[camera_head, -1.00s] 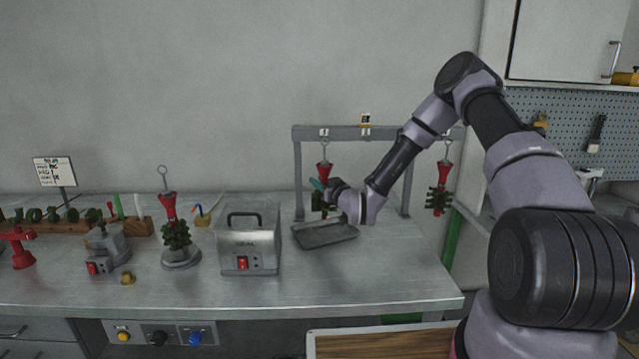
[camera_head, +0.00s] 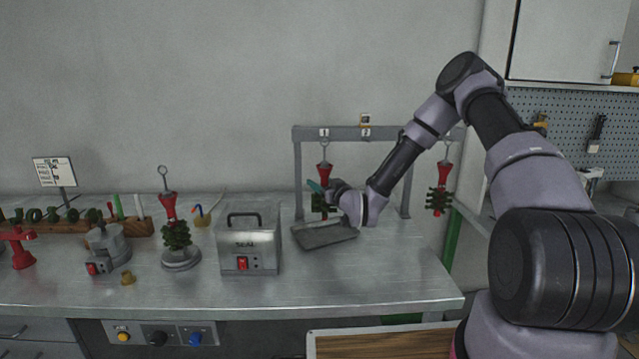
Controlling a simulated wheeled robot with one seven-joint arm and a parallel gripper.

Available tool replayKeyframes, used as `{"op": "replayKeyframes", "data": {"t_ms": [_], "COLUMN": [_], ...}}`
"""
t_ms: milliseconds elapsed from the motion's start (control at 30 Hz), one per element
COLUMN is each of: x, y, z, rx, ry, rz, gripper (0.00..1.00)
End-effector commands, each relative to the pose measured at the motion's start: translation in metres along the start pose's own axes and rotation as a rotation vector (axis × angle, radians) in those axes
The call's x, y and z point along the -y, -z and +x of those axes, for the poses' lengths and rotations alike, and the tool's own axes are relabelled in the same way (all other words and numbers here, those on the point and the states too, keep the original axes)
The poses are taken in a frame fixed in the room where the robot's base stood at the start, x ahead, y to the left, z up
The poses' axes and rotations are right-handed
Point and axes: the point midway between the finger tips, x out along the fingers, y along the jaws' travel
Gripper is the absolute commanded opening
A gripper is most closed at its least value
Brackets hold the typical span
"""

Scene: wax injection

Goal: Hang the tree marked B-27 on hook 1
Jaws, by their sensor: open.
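A wax tree with a red funnel top (camera_head: 324,172) and dark green branches hangs upright by its wire from the hook marked 1 (camera_head: 324,132) on the grey rack. My gripper (camera_head: 319,189) is open right at this tree, in front of its upper branches, and partly hides it. I cannot tell whether the fingers touch it. A second tree (camera_head: 440,192) hangs at the rack's right end. A third tree (camera_head: 176,222) stands upright on a round grey base on the bench. No B-27 marking is readable on any tree.
A grey tray (camera_head: 325,236) lies under the rack. A metal box with a handle (camera_head: 248,240) stands left of it. The hook place marked 2 (camera_head: 366,132) shows no tree. A small sign (camera_head: 54,171) and wooden rack (camera_head: 138,227) are at left. The bench front (camera_head: 350,285) is clear.

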Motion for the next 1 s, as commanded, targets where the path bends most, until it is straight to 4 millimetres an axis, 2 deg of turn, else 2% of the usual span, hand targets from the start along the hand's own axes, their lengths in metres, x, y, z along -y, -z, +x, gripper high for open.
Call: {"op": "replayKeyframes", "data": {"t_ms": [300,500,633,767,1000], "x": [-0.001,0.0,-0.001,-0.006,-0.034], "y": [0.0,0.0,0.001,0.008,0.039], "z": [-0.061,-0.091,-0.1,-0.099,-0.103], "rx": [0.002,0.001,0.005,0.057,0.283], "ry": [-0.001,0.0,0.002,0.013,-0.001], "rz": [0.002,0.001,-0.002,-0.02,-0.068], "gripper": [0.65,0.65,0.65,0.65,0.65]}}
